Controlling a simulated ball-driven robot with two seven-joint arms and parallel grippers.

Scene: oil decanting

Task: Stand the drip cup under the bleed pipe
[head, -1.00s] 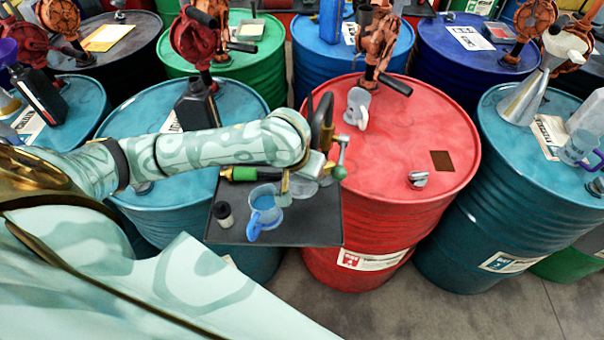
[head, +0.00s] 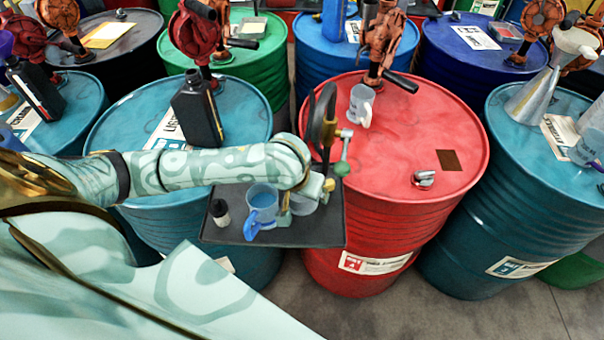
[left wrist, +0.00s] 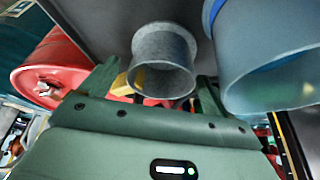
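A small grey cup (head: 303,204) stands on a black tray (head: 222,233) beside a larger blue cup (head: 262,203). I take the grey one for the drip cup. In the left wrist view the grey cup (left wrist: 163,62) shows a flared rim, with the blue cup (left wrist: 268,60) close to its right. My left gripper (head: 306,203) is at the grey cup; its fingers are spread on either side with visible gaps. The bleed pipe seems to be the dark curved pipe (head: 319,122) with brass fitting and green knob (head: 342,169) near the red drum. My right gripper is not in view.
A small dark bottle with a white band (head: 220,213) stands on the tray's left. The red drum (head: 440,130) carries a pale mug (head: 361,106) and a pump. A black canister (head: 196,112) stands on the teal drum (head: 110,130).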

